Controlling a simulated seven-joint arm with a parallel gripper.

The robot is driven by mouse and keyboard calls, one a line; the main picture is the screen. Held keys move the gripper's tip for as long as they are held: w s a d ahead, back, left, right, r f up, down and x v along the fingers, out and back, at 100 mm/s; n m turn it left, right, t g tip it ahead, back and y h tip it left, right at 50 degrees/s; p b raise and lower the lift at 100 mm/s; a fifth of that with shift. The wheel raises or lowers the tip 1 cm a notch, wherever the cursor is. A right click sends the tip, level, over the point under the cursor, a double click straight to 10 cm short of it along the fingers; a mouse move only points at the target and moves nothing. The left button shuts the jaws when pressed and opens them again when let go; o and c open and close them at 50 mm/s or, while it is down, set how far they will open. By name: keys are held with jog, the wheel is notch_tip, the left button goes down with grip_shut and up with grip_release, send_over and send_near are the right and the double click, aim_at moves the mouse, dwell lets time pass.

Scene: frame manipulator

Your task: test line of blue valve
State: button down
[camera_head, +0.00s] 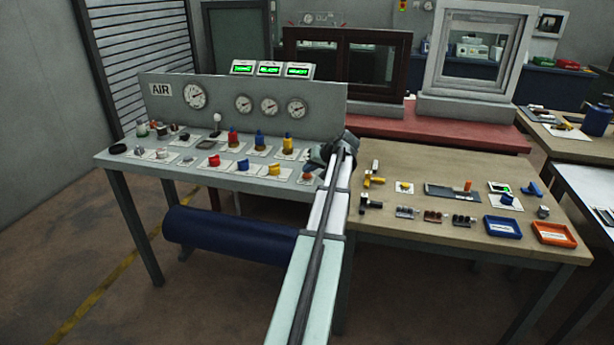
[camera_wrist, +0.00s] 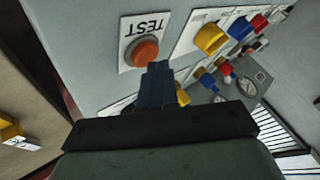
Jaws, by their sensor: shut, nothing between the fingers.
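The orange TEST button (camera_wrist: 146,51) sits on a white labelled card on the grey bench panel; it also shows in the head view (camera_head: 307,177). My gripper (camera_wrist: 157,70) is shut and empty, its dark fingertips at the button's lower edge in the wrist view; I cannot tell whether they touch it. In the head view my gripper (camera_head: 328,154) is at the panel's right end. A blue knob (camera_head: 243,165) stands in the front row between red and yellow ones. A taller blue valve (camera_head: 259,140) stands behind it. I cannot tell whether any valve is open.
Pressure gauges (camera_head: 244,103) line the upright AIR panel, with green-lit displays (camera_head: 269,69) above. A blue tank (camera_head: 230,231) hangs below. A wooden table (camera_head: 420,228) to the right holds fittings, a blue tray (camera_head: 502,227) and an orange tray (camera_head: 554,233).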

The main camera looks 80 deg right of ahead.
aim_at(309, 176)
jog(key=shift+f, duration=0.4)
dwell(0.6)
jog(key=shift+r, duration=0.85)
jog(key=shift+r, duration=2.5)
